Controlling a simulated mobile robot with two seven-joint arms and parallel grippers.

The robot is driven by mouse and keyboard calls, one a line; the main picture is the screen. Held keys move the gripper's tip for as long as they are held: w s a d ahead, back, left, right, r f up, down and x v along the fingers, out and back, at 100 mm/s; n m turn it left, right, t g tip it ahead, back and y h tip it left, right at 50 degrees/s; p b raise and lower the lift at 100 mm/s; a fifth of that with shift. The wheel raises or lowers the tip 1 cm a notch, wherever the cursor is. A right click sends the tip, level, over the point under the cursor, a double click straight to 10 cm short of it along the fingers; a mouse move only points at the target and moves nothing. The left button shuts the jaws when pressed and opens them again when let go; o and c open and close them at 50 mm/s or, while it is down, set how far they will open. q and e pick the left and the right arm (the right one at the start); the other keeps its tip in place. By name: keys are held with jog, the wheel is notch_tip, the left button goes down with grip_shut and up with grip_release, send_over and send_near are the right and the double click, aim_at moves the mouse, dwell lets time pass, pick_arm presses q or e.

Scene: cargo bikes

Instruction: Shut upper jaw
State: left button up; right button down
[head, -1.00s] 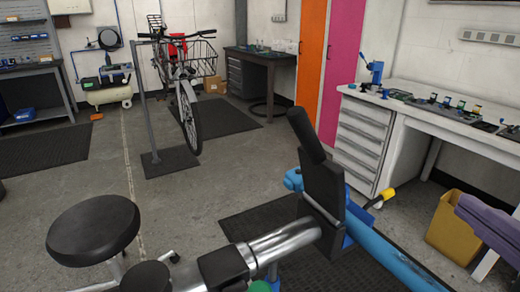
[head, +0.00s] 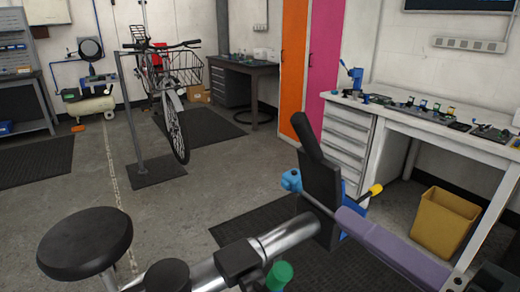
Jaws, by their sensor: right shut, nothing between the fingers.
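My right gripper (head: 307,130) is black, and its fingers are together, pointing up and slightly left, with nothing between them. Behind its dark palm are parts of a blue clamp-like fixture (head: 290,180). A lever with a yellow end (head: 375,190) sticks out to the right of the palm. The gripper overlaps this fixture in the picture; I cannot tell whether they touch. The upper jaw cannot be made out clearly, as my gripper hides part of the fixture. My left gripper is not in view.
A purple bar (head: 380,243) slants across the lower right, close to the fixture. A white workbench (head: 440,120) with tools and a yellow bin (head: 445,222) stand right. A bicycle (head: 170,100) stands at the back; the middle floor is clear.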

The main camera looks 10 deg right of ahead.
aim_at(314, 156)
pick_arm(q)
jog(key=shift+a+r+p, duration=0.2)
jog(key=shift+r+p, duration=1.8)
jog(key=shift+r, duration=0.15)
pick_arm(e)
jog(key=shift+w+a+r, duration=0.1)
jog(key=shift+w+r, duration=0.25)
jog(key=shift+w, duration=1.45)
jog(key=shift+w+a+r, duration=0.1)
jog(key=shift+w+r, duration=0.25)
jog(key=shift+w, duration=1.4)
jog(key=shift+w+a+r, duration=0.1)
jog(key=shift+w+r, duration=0.25)
jog(key=shift+w, duration=1.45)
jog(key=shift+d, duration=0.1)
